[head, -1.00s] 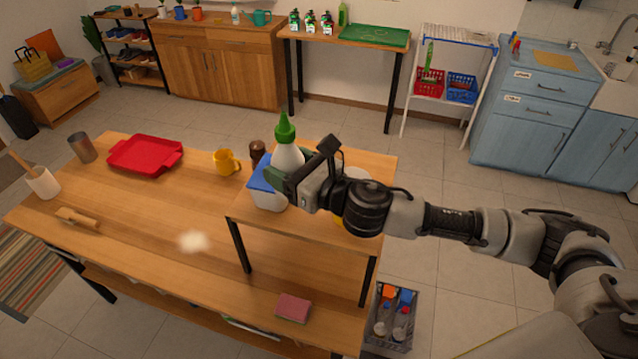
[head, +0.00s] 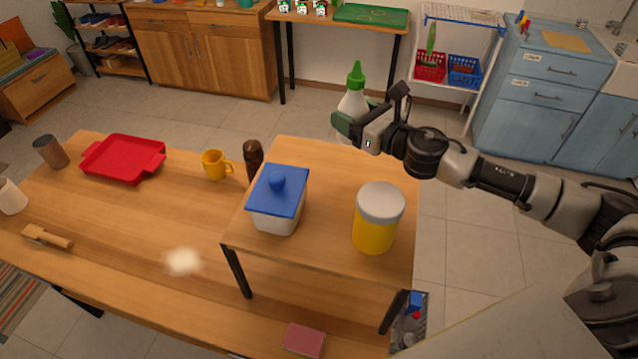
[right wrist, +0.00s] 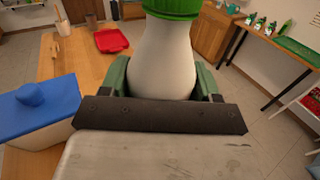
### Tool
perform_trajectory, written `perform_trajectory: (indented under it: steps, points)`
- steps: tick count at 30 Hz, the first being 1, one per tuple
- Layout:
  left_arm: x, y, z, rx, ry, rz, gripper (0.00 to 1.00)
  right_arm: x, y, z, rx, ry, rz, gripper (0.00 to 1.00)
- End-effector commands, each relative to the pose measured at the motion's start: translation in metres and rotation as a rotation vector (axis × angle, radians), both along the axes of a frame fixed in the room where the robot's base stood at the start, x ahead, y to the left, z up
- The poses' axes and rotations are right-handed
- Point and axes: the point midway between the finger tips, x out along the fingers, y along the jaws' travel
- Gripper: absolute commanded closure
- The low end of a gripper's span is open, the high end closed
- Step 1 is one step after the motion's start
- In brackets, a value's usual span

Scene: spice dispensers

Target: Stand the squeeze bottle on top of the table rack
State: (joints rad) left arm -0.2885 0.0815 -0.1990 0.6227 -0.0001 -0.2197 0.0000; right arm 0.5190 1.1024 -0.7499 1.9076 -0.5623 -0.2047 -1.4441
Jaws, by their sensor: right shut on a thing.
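The squeeze bottle (head: 354,97), white with a green pointed cap, is upright in my right gripper (head: 350,121). In the right wrist view the bottle (right wrist: 165,55) stands between the two green fingers, which close on its sides. The table rack (head: 325,162) is a raised wooden shelf on dark legs at the right end of the wooden table. My left gripper is not in view.
On the rack stand a white container with a blue lid (head: 278,195) and a yellow jar with a grey lid (head: 378,220). A dark brown bottle (head: 253,160) and a yellow mug (head: 215,165) are at its left. The rack's back middle is clear.

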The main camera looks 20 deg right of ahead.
Motion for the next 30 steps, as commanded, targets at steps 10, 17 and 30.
perform_trajectory:
  steps: [10, 17, 30]
  points:
    - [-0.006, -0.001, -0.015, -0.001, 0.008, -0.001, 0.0, -0.001, -0.001, -0.052, 0.004, 0.003, -0.002, 0.69]
    - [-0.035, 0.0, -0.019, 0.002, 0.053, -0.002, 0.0, -0.001, -0.001, -0.074, 0.004, 0.001, -0.003, 0.69]
    - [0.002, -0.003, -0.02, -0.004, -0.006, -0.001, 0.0, -0.002, -0.002, -0.106, -0.001, -0.001, -0.003, 0.69]
